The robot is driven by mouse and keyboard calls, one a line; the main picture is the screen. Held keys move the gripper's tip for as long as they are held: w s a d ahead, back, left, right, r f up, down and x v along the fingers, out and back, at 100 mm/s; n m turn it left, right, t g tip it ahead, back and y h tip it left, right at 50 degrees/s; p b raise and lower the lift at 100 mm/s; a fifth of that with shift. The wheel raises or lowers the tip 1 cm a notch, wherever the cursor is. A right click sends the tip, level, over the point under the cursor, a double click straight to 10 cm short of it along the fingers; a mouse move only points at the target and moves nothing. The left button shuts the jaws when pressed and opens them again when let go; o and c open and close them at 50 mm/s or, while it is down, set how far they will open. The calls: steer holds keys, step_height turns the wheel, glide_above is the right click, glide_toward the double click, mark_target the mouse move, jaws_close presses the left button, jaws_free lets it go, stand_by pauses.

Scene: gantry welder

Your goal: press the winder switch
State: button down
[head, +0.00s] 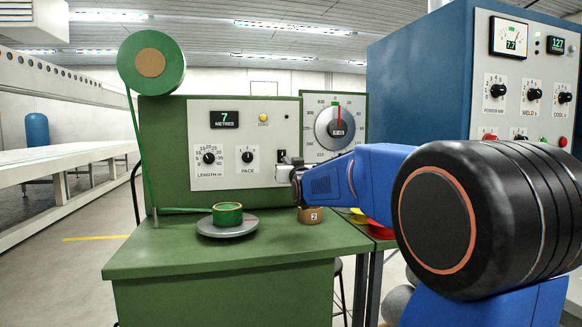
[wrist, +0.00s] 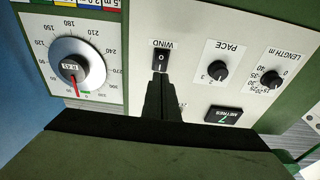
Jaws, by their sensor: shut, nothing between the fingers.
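The winder switch (wrist: 160,58) is a small black rocker marked 0 beside the label WIND, on the winder's white panel; it appears upside down in the wrist view. In the head view the switch (head: 282,155) is at the panel's lower right, partly hidden by my gripper. My gripper (wrist: 161,78) is shut and empty, its fingertips close to the switch's near end. In the head view my gripper (head: 286,172) reaches the panel from the right. I cannot tell whether the tips touch the switch. The winder display (head: 224,119) reads 7 metres.
The LENGTH knob (head: 209,158) and PACE knob (head: 247,157) sit left of the switch. A round dial (head: 336,128) stands to the right. Below are a green tape roll (head: 227,213) on a grey plate (head: 227,228) and a brown roll (head: 312,215) marked 2.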

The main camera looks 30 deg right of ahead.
mark_target(282, 155)
steer(key=x, duration=0.6)
steer(key=shift+w, duration=0.15)
